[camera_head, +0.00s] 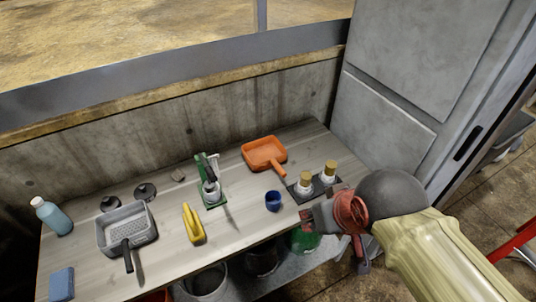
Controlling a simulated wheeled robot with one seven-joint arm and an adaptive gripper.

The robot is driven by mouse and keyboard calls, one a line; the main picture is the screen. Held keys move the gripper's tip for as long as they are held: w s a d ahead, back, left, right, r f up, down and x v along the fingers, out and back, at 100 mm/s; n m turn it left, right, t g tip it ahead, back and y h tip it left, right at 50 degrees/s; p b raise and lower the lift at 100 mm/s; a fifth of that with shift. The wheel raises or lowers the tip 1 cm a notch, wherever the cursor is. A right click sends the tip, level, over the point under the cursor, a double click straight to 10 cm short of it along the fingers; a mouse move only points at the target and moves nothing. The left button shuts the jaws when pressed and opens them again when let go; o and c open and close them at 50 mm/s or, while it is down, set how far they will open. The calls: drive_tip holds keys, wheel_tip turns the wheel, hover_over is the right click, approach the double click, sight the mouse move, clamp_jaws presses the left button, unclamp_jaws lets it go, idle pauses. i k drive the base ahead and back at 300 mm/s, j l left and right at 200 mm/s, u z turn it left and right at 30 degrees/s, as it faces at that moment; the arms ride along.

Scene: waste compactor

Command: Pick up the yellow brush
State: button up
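The yellow brush (193,225) lies on the wooden-topped bench (235,228), left of the middle and near the front edge. It looks like a short yellow body with a raised handle; its bristles cannot be made out. My gripper (308,216) is at the bench's front right edge, well to the right of the brush and apart from it. Its fingers are small and dark in this view, so I cannot tell whether they are open or shut.
A grey dustpan (112,228) is left of the brush. A green-based tool (211,185), a blue cup (273,201) and an orange dustpan (264,152) stand to its right. A concrete wall (150,145) is behind.

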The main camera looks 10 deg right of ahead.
sight(194, 229)
drive_tip(key=u, duration=1.15)
drive_tip(key=i+l+u, duration=0.15)
drive_tip(key=i+u, duration=0.3)
drive_tip(key=i, duration=0.1)
